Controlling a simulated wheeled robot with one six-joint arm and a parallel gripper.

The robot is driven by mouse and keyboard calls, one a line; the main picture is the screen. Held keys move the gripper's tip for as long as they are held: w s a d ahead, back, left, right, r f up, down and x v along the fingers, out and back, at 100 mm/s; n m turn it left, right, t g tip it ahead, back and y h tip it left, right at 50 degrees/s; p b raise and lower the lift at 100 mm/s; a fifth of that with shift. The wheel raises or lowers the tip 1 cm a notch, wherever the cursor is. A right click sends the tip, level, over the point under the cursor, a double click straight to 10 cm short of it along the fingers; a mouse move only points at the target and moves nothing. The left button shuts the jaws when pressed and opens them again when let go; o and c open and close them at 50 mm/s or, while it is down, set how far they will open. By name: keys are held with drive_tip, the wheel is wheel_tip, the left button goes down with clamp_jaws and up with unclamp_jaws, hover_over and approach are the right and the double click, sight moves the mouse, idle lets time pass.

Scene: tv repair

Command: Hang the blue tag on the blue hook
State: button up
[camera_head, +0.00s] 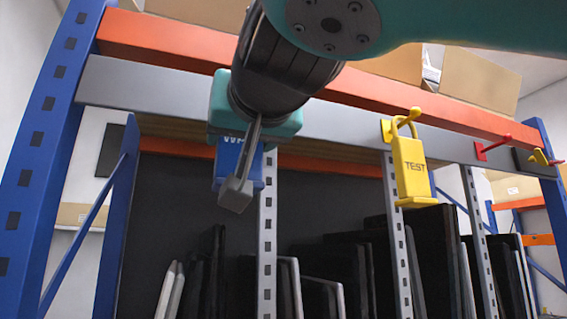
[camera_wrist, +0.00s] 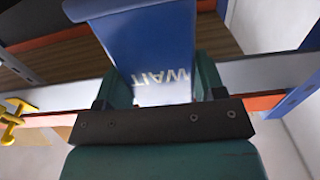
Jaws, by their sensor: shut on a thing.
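My gripper (camera_head: 252,128) is in front of the grey beam at left of centre in the head view. It is shut on the blue tag (camera_head: 226,162), which hangs down below the teal fingers, partly covered by my wrist parts. In the wrist view the blue tag (camera_wrist: 150,40) sits between the two fingers of my gripper (camera_wrist: 160,88), its word WAIT upside down. I cannot make out a blue hook in either view; my gripper and wrist hide part of the beam. I cannot tell whether the tag touches a hook.
A yellow tag marked TEST (camera_head: 411,168) hangs on a yellow hook (camera_head: 408,118) on the grey beam (camera_head: 140,90). A red hook (camera_head: 493,147) and another yellow piece (camera_head: 539,157) are farther right. Blue rack posts (camera_head: 45,150) and dark panels (camera_head: 375,265) stand around and below.

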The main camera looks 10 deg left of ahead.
drive_tip(key=shift+f, duration=0.25)
drive_tip(key=o, duration=1)
drive_tip(key=shift+r, duration=0.1)
drive_tip(key=shift+c, duration=0.2)
drive_tip(key=shift+o, duration=0.7)
drive_tip(key=shift+s+d, duration=0.1)
drive_tip(key=v, duration=0.9)
drive_tip(key=shift+s, duration=0.4)
drive_tip(key=shift+d, duration=0.15)
